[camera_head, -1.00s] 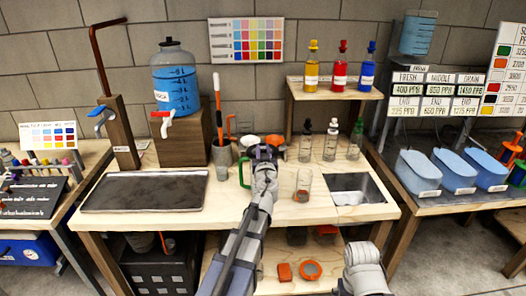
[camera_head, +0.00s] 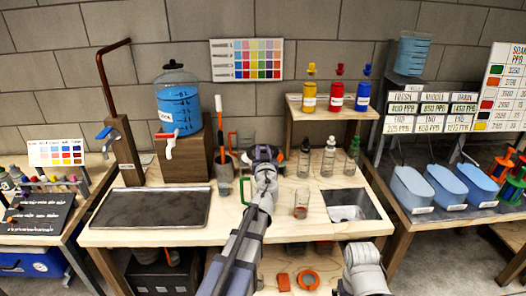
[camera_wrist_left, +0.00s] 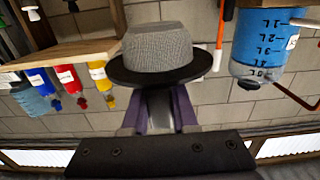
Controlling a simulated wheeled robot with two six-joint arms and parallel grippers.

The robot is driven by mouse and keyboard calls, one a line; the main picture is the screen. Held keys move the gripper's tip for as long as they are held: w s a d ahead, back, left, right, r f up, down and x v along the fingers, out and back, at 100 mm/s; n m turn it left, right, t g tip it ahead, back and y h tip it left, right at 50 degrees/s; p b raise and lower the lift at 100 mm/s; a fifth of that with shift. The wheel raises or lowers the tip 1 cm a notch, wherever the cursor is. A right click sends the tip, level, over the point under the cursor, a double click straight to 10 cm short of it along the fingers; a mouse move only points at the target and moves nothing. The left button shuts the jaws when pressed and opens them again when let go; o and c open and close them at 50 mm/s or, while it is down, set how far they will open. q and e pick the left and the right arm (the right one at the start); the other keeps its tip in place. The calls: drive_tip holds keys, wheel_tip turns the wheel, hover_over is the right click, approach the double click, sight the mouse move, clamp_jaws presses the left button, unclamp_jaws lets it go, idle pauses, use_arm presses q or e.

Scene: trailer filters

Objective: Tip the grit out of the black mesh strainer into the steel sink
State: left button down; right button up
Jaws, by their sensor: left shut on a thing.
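The black mesh strainer (camera_wrist_left: 166,48) shows large in the left wrist view, with a grey mesh bowl and a black rim. That view is upside down, so the bowl hangs below the rim. My left gripper (camera_wrist_left: 160,115) is shut on the strainer. In the head view this gripper (camera_head: 264,160) is over the back middle of the bench, left of the sink. The strainer is small and partly hidden there. Any grit inside it is out of sight. The steel sink (camera_head: 372,206) is set into the bench's right end.
A green-handled mug (camera_head: 246,190) is just left of my gripper. A dark tray (camera_head: 150,207) covers the bench's left. A raised shelf (camera_head: 318,108) holds coloured bottles behind.

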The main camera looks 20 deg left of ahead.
use_arm(q)
drive_tip(key=shift+r+p, duration=1.95)
drive_tip(key=shift+r, duration=0.2)
